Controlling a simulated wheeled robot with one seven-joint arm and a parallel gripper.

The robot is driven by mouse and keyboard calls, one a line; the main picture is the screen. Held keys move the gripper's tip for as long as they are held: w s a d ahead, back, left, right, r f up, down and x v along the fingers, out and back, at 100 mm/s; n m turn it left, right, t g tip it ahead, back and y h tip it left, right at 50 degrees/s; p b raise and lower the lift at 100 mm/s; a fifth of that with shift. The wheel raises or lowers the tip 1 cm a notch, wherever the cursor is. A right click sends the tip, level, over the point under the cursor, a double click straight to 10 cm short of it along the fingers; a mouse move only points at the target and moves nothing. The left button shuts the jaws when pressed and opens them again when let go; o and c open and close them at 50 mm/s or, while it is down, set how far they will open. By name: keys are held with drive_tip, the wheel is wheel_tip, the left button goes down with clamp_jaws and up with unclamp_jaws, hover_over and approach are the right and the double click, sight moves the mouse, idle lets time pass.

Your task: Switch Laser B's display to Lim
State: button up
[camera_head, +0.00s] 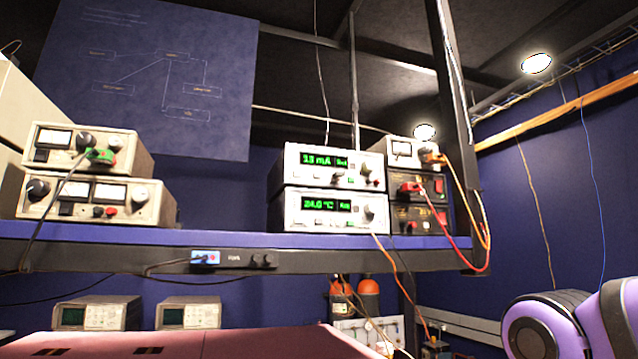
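Two white instrument boxes with green displays are stacked on the shelf right of centre. The upper box (333,167) has a display (324,161) that seems to read about 13 mA. The lower box (333,211) has a display (325,204) that reads about 24.0 °C. Each has small buttons and a knob on its front. I see no readable label telling which one is Laser B. The small text at the right of each display is too small to read surely. My gripper is not in view; a purple part of my arm shows at the lower right.
The boxes stand on a blue-topped shelf (235,238). Grey meter boxes (95,199) are at the left. Black supplies (420,215) with red and orange cables are to the right, beside a dark upright post (455,95). Two oscilloscopes (97,314) stand below.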

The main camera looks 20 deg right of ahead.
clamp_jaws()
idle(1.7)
